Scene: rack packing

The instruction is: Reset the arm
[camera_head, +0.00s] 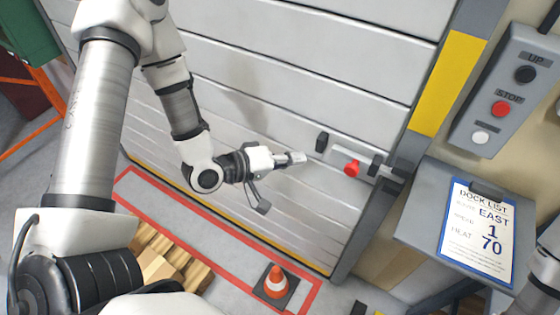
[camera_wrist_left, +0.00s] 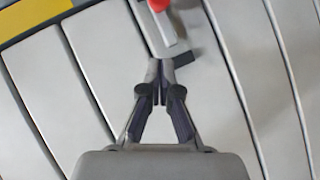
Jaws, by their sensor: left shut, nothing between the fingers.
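My left arm reaches in from the left in the head view. Its gripper (camera_head: 292,159) is shut and empty, in front of the grey slatted door (camera_head: 300,75). The fingertips point toward a latch plate (camera_head: 338,157) with a red knob (camera_head: 351,169) on the door, just left of it. In the left wrist view the closed fingertips (camera_wrist_left: 160,70) lie close to the dark end (camera_wrist_left: 181,59) of the latch, with the red knob (camera_wrist_left: 158,4) at the top edge. I cannot tell whether they touch it. My right gripper is out of view.
A control box (camera_head: 503,95) with several buttons and a dock list clipboard (camera_head: 478,230) are at the right. A traffic cone (camera_head: 276,281) stands on the floor near red markings. Wooden pallet boards (camera_head: 165,262) lie lower left. An orange rack frame (camera_head: 30,140) is far left.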

